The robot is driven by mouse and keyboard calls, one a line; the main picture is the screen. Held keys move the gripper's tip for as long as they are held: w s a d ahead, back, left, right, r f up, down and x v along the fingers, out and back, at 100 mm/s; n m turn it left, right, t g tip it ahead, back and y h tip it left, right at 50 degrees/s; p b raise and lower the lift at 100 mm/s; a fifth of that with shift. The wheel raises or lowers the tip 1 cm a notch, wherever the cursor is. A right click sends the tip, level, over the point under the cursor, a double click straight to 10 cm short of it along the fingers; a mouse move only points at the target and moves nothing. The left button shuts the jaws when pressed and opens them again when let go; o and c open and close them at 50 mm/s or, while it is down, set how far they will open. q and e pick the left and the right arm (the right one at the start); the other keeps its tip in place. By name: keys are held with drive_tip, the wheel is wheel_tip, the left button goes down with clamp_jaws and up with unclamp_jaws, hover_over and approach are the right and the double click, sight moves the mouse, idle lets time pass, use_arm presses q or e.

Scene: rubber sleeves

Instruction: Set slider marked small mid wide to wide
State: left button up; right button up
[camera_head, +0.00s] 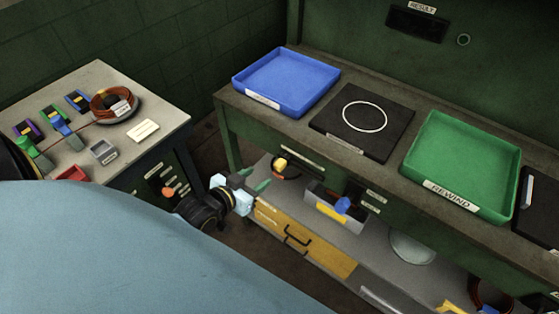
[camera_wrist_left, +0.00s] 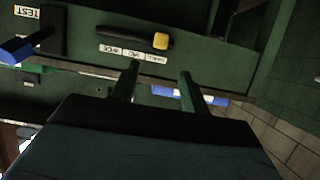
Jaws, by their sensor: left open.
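The slider shows in the wrist view as a dark slot with a yellow knob (camera_wrist_left: 160,41) at its right end. Its small white labels (camera_wrist_left: 124,51) run to the left of the knob and appear upside down; the words are too small to read surely. In the head view the yellow knob (camera_head: 281,163) sits on the bench front below the blue tray, at the slot's left end. My left gripper (camera_head: 262,177) is open and empty, its green fingers apart, just in front of the knob and not visibly touching it. In the wrist view the fingers (camera_wrist_left: 159,70) point toward the knob.
A blue tray (camera_head: 249,95), a black plate with a white ring (camera_head: 332,123) and a green REWIND tray (camera_head: 420,180) stand on the bench. The lower shelf holds a grey box (camera_head: 318,208) with a blue knob. A side table (camera_head: 165,118) is at left.

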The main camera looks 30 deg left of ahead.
sight(278, 165)
use_arm(q)
drive_tip(key=b+x, duration=0.1)
drive_tip(key=x, duration=1)
drive_tip(key=shift+w+d+f, duration=0.15)
drive_tip(key=shift+w+f, duration=0.1)
drive_tip(key=shift+w, duration=0.05)
